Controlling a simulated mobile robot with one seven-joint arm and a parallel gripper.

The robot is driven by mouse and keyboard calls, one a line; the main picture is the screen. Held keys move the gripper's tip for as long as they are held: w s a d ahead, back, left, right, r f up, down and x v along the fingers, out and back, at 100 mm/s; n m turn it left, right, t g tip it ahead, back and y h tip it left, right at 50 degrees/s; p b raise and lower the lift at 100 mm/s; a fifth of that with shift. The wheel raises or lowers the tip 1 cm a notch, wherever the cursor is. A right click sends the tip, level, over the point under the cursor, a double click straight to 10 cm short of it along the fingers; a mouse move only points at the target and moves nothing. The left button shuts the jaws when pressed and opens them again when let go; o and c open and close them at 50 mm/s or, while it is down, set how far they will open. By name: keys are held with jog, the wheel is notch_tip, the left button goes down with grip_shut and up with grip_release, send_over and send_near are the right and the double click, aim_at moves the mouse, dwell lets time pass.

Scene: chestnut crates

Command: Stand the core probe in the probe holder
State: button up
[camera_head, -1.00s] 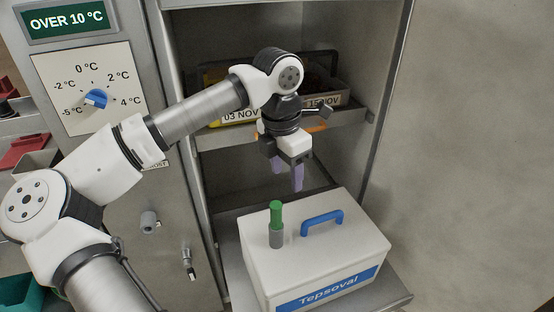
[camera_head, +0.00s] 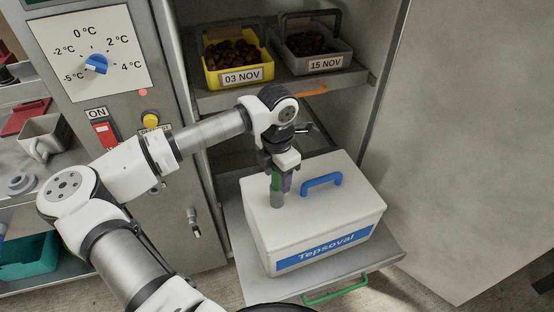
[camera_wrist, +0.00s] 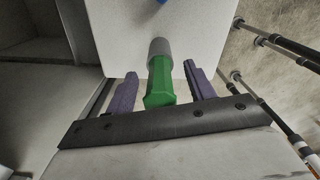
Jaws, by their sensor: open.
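A green-handled piece, which looks like the core probe (camera_head: 275,182), stands upright in a grey sleeve (camera_head: 277,200) on the lid of the white Tepsoval box. The green handle (camera_wrist: 160,82) and the grey sleeve (camera_wrist: 160,47) also show in the wrist view. My gripper (camera_head: 281,179) is over the handle. In the wrist view its purple fingers stand open on both sides of the green handle, with gaps between. A grey ringed piece (camera_head: 21,183) on the left shelf may be the probe holder, but I cannot tell.
The white box (camera_head: 325,232) with a blue handle (camera_head: 321,180) sits on a pulled-out metal tray (camera_head: 380,258). Yellow (camera_head: 240,76) and grey (camera_head: 318,63) crates of chestnuts stand on the shelf above.

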jog(key=shift+f, duration=0.35)
jog(key=shift+c, duration=0.4)
grip_shut()
jog(key=shift+r, duration=0.6)
dwell(0.3)
jog(key=c, duration=0.6)
grip_release()
grip_shut()
jog(key=shift+r, duration=0.1)
